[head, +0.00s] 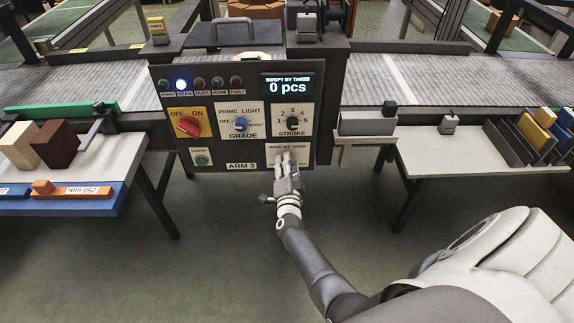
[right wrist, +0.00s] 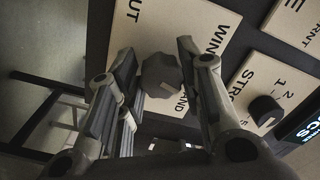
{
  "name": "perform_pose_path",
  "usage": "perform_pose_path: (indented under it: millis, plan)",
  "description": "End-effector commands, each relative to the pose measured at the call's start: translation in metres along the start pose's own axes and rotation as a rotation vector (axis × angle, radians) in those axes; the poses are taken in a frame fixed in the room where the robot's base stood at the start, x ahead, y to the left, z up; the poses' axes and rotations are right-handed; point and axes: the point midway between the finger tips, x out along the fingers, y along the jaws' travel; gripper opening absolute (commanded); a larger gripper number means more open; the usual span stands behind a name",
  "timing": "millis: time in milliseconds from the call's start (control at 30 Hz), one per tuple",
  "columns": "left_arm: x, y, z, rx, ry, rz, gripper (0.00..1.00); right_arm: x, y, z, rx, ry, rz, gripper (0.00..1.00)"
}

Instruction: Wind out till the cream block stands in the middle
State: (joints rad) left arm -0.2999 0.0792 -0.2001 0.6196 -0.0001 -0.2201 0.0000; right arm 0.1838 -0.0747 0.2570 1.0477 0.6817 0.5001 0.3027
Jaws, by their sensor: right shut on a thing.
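My right gripper (head: 286,160) reaches the "WIND BY HAND" plate (head: 276,147) at the lower right of the dark control panel. In the right wrist view its two fingers are shut on the dark faceted knob (right wrist: 161,75) on that plate, one finger on each side. The word "OUT" is partly visible on the plate. In the head view the gripper hides the knob. A pale cream strip (head: 240,56) shows behind the panel's top edge; its full shape is hidden. A pale wood-grained block (head: 20,146) stands on the left table beside a dark brown one. My left gripper is not in view.
The panel display (head: 287,85) reads "SWEPT BY THREE 0 pcs". Nearby are a red switch (head: 189,125), a blue GRADE knob (head: 240,124) and a black STROKE knob (head: 292,123). A grey conveyor (head: 440,82) runs behind. The right table (head: 440,158) holds grey and yellow parts.

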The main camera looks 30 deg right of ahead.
Motion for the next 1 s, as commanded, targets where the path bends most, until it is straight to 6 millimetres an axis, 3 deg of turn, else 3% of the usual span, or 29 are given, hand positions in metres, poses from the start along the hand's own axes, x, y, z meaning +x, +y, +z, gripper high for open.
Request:
perform_pose_path:
  millis: [233, 267, 400, 767, 1000]
  plan:
    - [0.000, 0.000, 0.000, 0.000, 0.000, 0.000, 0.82, -0.001, 0.002, 0.002, 0.001, -0.004, 0.004, 0.10]
    - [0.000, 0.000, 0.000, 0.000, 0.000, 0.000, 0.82, -0.001, 0.002, 0.002, 0.001, -0.004, 0.004, 0.38]
    - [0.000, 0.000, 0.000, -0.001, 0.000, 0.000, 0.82, -0.001, 0.002, 0.001, 0.002, -0.003, 0.003, 0.56]
    - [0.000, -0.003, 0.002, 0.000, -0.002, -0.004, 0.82, -0.003, 0.001, 0.001, 0.002, -0.001, 0.001, 0.56]
    - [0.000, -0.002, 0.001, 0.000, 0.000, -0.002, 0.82, -0.033, 0.002, 0.001, 0.004, -0.002, 0.003, 0.56]
